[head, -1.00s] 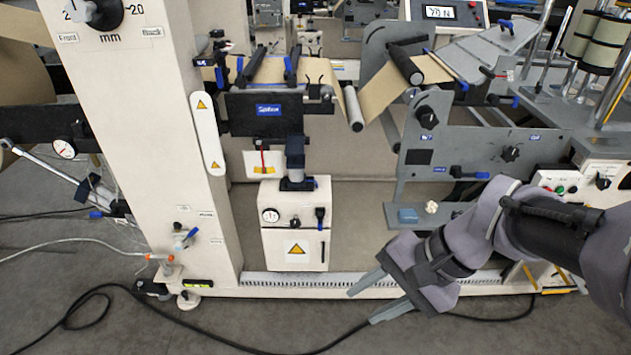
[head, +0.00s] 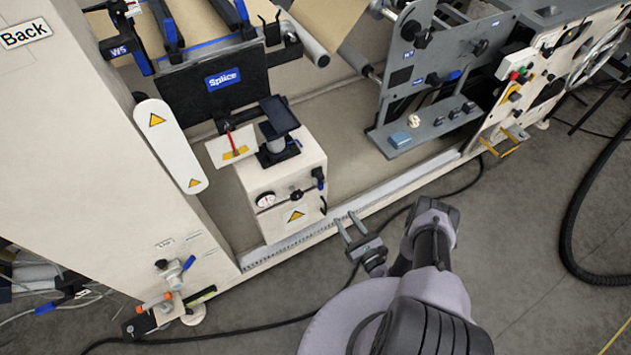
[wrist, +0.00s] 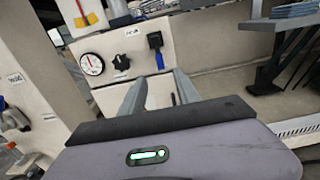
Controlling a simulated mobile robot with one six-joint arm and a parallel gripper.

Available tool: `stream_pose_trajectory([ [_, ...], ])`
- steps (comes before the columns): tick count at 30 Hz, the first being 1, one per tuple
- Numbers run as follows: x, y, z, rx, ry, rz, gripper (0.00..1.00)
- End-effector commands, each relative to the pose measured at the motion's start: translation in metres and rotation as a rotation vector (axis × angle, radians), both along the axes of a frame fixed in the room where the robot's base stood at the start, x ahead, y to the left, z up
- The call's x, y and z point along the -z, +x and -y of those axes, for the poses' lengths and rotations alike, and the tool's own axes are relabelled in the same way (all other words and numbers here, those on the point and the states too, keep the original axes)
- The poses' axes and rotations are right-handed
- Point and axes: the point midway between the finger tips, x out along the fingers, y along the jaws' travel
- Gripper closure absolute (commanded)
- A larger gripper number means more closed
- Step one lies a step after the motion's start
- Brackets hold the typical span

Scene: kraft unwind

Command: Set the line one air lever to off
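A cream box with a round gauge (head: 266,200) and a black knob (head: 296,194) carries a small dark blue lever (head: 320,178) at its right front. A second blue-handled valve lever (head: 188,263) sits low on the big cream column at left. I cannot read which one is line one. My gripper (head: 344,217) is open and empty, just right of the box and apart from it. In the wrist view its fingers (wrist: 161,76) point at the box, below the lever.
A grey shelf (head: 430,133) with a blue block (head: 399,139) stands right of the box. The machine's base rail (head: 390,190) runs along the floor. A black cable (head: 240,335) lies on the floor. Grey floor (head: 540,240) is free at right.

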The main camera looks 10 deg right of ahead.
Motion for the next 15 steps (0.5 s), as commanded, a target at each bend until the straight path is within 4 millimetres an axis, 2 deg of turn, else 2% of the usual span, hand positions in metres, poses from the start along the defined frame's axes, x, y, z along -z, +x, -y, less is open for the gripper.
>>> stream_pose_trajectory([
  [9, 0.004, 0.090, -0.033, -0.011, -0.001, 0.004, 0.62],
  [15, 0.002, 0.129, -0.045, -0.010, 0.001, 0.003, 0.62],
])
